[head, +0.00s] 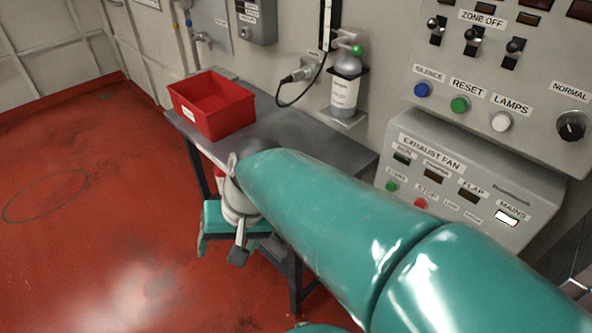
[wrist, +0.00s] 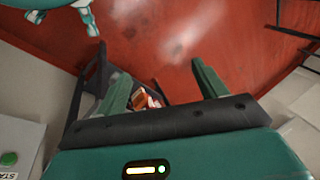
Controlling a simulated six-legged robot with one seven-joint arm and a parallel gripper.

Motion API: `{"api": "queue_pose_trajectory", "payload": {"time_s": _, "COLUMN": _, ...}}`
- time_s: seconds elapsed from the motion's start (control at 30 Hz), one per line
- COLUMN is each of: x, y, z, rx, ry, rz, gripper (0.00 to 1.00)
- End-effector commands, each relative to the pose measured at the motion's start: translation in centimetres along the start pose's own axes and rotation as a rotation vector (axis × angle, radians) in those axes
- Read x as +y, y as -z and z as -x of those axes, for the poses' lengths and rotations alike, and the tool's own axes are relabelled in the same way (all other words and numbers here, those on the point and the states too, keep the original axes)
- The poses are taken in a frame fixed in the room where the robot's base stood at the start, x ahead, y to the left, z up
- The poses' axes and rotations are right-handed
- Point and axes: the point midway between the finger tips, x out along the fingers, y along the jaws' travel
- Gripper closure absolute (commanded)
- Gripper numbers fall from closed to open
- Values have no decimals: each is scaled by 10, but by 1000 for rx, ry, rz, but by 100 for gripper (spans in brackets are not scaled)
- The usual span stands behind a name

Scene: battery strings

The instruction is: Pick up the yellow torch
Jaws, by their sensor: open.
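I cannot make out a yellow torch in either view. My gripper (head: 235,245) is in front of the bench's left front edge in the head view, at the end of my teal arm. In the wrist view my gripper (wrist: 161,70) is open, with its two teal fingers well apart and nothing clearly held between them. A small orange, red and white item (wrist: 147,98) shows beyond the fingers, by the left one. It is partly hidden by the gripper's dark bar, and I cannot tell what it is.
A red bin (head: 215,120) stands on the grey bench (head: 290,125). A bottle (head: 345,90) stands in a wall bracket behind it. Control panels (head: 480,180) fill the right side. The red floor (head: 80,230) at left is clear.

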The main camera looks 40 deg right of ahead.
Motion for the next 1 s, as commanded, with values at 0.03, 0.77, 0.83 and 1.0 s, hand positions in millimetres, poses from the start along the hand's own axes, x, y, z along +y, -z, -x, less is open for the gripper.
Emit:
{"api": "queue_pose_trajectory", "payload": {"time_s": 0.03, "x": 7, "y": 4, "z": -10, "rx": -67, "ry": 57, "rz": -150, "gripper": 29}}
{"api": "queue_pose_trajectory", "payload": {"time_s": 0.77, "x": 230, "y": 172, "z": -14, "rx": -232, "ry": 1460, "rz": -1884, "gripper": 29}}
{"api": "queue_pose_trajectory", "payload": {"time_s": 0.83, "x": 256, "y": 174, "z": -12, "rx": -195, "ry": 1553, "rz": -1941, "gripper": 29}}
{"api": "queue_pose_trajectory", "payload": {"time_s": 1.0, "x": 276, "y": 182, "z": -12, "rx": -158, "ry": 1638, "rz": -1987, "gripper": 29}}
